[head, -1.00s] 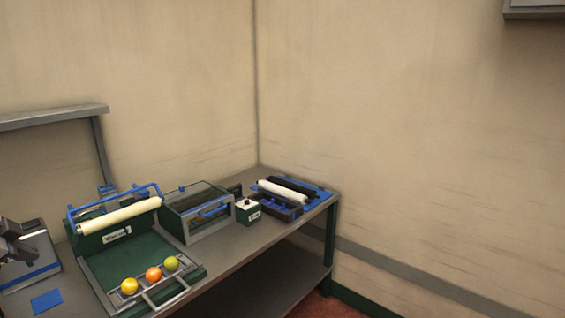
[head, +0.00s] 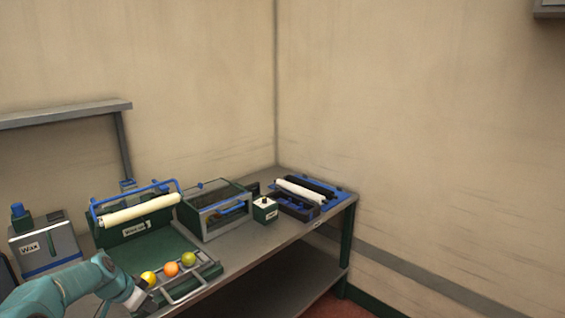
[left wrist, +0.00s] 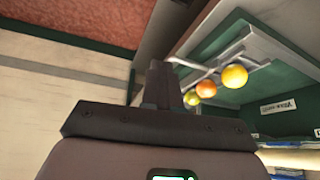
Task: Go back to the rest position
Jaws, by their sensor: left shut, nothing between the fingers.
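My left arm comes in from the lower left of the head view. Its gripper (head: 140,300) is low at the front edge of the bench, just left of and below the fruit rack (head: 199,281). A yellow fruit (head: 149,278), an orange one (head: 171,269) and a green one (head: 188,259) lie in a row on the rack. In the left wrist view the gripper fingers (left wrist: 160,85) are together and empty. The yellow fruit (left wrist: 234,76), orange fruit (left wrist: 206,88) and green fruit (left wrist: 191,98) show beyond them, apart from the fingers. My right gripper is not seen.
The grey bench (head: 262,238) carries a box labelled Wax (head: 40,247), a green machine with a cream roller (head: 140,211), a glass-fronted case (head: 222,215), a small white-and-green box (head: 265,209) and a blue roller tray (head: 335,193). Walls stand behind and right.

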